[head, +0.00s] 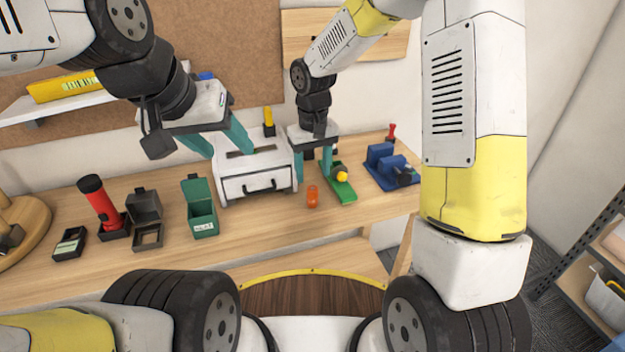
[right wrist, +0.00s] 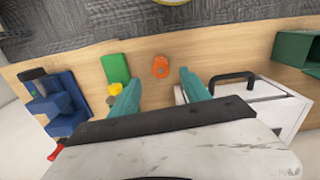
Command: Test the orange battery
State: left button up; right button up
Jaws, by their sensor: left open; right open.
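The orange battery (head: 312,197) stands on the wooden bench, left of a green board (head: 344,193) that carries a yellow part (head: 341,175). In the right wrist view the orange battery (right wrist: 160,67) lies just beyond and between my open fingertips, apart from them. My left gripper (head: 226,152) is open and empty, above and in front of the drawer box's left part.
A white drawer box (head: 256,167) stands at the back of the bench. To the left are an open green box (head: 201,217), a dark open box (head: 147,234) and a red flashlight (head: 100,204). A blue device (head: 386,162) sits at the right. Bench front is clear.

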aim_at(312, 188)
notch_tip(312, 188, down, 7)
jog(key=shift+w+a+f, duration=0.1)
grip_shut()
dwell(0.4)
